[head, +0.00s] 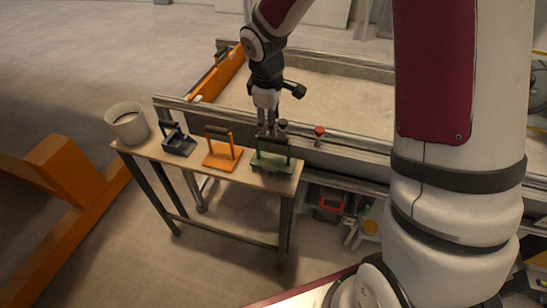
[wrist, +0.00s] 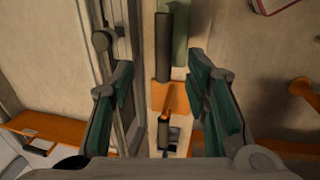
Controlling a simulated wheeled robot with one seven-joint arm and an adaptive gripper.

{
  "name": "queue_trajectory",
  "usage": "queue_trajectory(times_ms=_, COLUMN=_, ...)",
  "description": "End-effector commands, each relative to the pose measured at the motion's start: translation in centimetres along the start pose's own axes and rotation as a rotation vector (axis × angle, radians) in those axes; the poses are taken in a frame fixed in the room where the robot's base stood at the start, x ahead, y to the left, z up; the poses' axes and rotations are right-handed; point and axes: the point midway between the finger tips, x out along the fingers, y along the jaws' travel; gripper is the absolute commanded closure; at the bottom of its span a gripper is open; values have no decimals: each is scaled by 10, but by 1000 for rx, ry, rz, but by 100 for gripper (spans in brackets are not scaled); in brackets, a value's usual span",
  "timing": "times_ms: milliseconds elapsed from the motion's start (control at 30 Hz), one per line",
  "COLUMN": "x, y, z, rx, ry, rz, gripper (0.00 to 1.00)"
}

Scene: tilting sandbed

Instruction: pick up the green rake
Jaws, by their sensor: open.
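The green rake (head: 272,163) stands at the right end of a narrow bench, with its dark bar handle on top. In the wrist view its green plate (wrist: 180,42) and dark handle lie toward the top, between the fingers' lines and beyond their tips. My gripper (head: 267,130) points down just above and behind the rake in the head view. Its two green-padded fingers are spread in the wrist view (wrist: 165,85), with nothing held between them. I cannot tell the exact height of the fingertips over the handle.
The bench (head: 231,175) also bears an orange tool (head: 222,155), a dark blue tool (head: 178,143) and a whitish bucket (head: 127,123). The sandbed (head: 335,103) with its metal rail lies right behind. A red knob (head: 319,131) sits right of the gripper.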

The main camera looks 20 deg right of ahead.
Motion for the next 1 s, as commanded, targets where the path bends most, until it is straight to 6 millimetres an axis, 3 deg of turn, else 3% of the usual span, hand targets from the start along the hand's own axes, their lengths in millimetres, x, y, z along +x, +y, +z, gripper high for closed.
queue_trajectory(times_ms=100, x=20, y=-1, z=0, rx=-1, ry=-2, rz=-3, gripper=57)
queue_trajectory(times_ms=367, x=38, y=-2, z=0, rx=-1, ry=0, rz=-1, gripper=57)
queue_trajectory(times_ms=700, x=80, y=-5, z=0, rx=0, ry=-1, rz=-1, gripper=57)
queue_trajectory(times_ms=1000, x=86, y=-4, z=0, rx=1, ry=1, rz=1, gripper=57)
